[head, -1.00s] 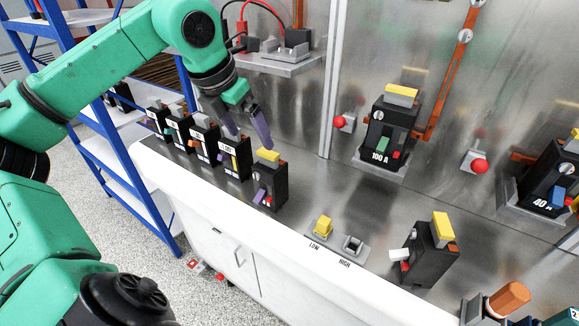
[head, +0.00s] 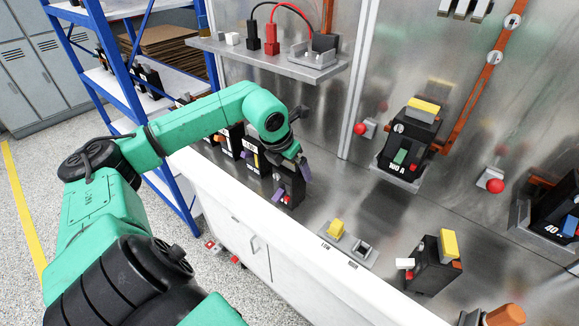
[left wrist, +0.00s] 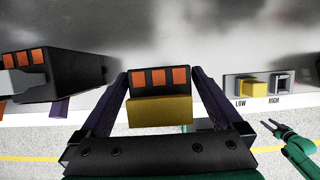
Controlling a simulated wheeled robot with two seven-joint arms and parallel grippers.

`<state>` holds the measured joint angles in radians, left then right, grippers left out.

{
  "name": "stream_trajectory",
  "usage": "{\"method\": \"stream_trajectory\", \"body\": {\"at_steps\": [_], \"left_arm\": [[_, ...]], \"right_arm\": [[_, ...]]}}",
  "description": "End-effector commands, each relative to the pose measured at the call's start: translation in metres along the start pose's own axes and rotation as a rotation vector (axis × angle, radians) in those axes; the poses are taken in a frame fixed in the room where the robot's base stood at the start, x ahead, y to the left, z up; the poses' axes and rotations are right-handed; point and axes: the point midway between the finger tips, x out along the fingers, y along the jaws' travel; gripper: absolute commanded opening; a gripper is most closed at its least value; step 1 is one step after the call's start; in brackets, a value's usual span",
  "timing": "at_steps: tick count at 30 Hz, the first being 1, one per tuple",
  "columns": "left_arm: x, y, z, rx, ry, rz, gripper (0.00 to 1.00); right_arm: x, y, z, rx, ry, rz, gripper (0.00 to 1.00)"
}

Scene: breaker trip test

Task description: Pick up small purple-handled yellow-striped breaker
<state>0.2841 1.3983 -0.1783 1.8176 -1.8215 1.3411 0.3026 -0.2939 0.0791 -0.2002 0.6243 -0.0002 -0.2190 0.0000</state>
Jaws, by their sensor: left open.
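A small black breaker with a purple lever (head: 287,187) stands upright on the metal bench, at the near end of a row. My left gripper (head: 300,160) is over its top, which it partly hides. In the left wrist view, the breaker's yellow block (left wrist: 160,112) and orange terminals lie between the two fingers of my left gripper (left wrist: 158,95). The fingers are apart, one on each side; contact cannot be told. Beside it stands a black breaker with a yellow stripe (head: 254,156). In the left wrist view, my right gripper (left wrist: 280,130) shows small at the right.
A LOW/HIGH fixture (head: 348,243) with a yellow block is right of the breaker. A white-levered breaker (head: 434,264) stands farther right. The 100 A breaker (head: 408,140) is at the back panel. A shelf (head: 268,60) with red and black leads hangs behind. Bare bench lies between.

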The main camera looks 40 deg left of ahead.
Motion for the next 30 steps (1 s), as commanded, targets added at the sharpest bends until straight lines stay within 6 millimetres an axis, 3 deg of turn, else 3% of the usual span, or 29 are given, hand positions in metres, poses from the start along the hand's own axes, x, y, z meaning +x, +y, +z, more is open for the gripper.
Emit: {"method": "stream_trajectory", "body": {"at_steps": [4, 9, 12, 23, 26, 30], "left_arm": [[0.001, 0.0, 0.0, 0.0, 0.0, 0.001, 0.96], [0.0, 0.0, 0.0, 0.0, 0.0, 0.0, 0.31], [0.0, 0.0, 0.0, 0.0, -0.001, 0.0, 0.0], [-0.006, 0.0, 0.003, -0.001, -0.005, 0.0, 0.0], [-0.017, 0.0, 0.009, -0.002, -0.008, -0.001, 0.0], [-0.056, 0.0, 0.026, -0.002, -0.017, -0.004, 0.0]], "right_arm": [[0.002, -0.001, 0.004, 0.0, -0.007, -0.001, 0.5], [0.002, -0.001, 0.006, 0.0, -0.01, -0.001, 0.5], [0.002, -0.001, 0.007, 0.0, -0.011, -0.001, 0.5], [0.002, -0.001, 0.007, 0.0, -0.013, -0.001, 0.5], [0.005, -0.001, 0.008, 0.0, -0.013, -0.001, 0.5], [0.004, -0.001, 0.008, 0.0, -0.013, -0.001, 0.5]]}}
